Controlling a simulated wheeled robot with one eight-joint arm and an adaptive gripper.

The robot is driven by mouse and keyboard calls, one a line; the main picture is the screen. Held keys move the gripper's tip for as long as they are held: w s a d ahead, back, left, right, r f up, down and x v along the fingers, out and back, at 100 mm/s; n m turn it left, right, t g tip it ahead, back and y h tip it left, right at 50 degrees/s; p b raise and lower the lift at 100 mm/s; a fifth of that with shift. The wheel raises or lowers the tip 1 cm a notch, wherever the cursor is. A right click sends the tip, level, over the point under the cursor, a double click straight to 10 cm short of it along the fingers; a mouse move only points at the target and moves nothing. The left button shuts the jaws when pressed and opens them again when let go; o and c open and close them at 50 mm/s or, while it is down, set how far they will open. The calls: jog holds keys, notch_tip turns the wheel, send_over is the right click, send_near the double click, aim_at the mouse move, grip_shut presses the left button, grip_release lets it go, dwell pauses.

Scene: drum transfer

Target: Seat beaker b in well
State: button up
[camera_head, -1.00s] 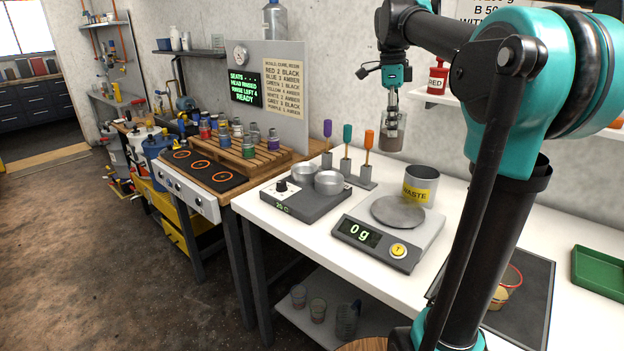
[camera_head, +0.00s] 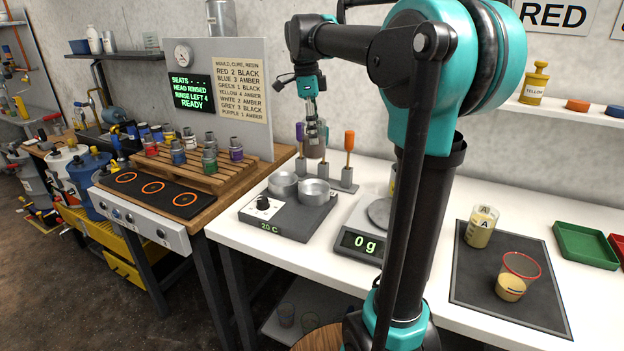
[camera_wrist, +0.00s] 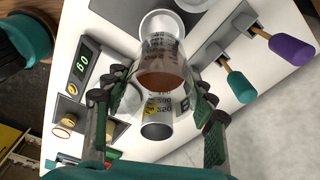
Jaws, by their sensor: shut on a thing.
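My gripper (camera_head: 313,112) is shut on a clear beaker (camera_head: 316,146) with brown contents, held upright in the air in front of the stirrer rack. In the wrist view the beaker (camera_wrist: 162,66) sits between the two fingers, and a letter B shows near it. The well block (camera_head: 290,214), reading 20 C, carries two round metal wells: a left well (camera_head: 283,184) and a right well (camera_head: 315,192). Both look empty. The beaker is above and behind the right well, apart from it. In the wrist view its end overlaps a pale round well (camera_wrist: 165,24).
Purple, teal and orange stirrers (camera_head: 349,142) stand close behind the wells. A scale (camera_head: 362,240) reading 0 g is right of the block. A dark mat (camera_head: 490,285) holds a beaker A (camera_head: 482,226) and a red-rimmed cup (camera_head: 518,275). A pallet with coloured bottles stands left.

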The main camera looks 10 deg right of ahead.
notch_tip(320, 180, down, 14)
jog(key=shift+f, duration=0.1)
dwell(0.5)
jog(key=shift+f, duration=0.15)
jog(key=o, duration=1.3)
jog(key=shift+o, duration=0.2)
jog(key=r, duration=0.4)
jog(key=a+r, duration=0.1)
jog(key=r, duration=0.7)
jog(key=shift+w+a+r, duration=0.1)
jog(key=shift+a, duration=0.05)
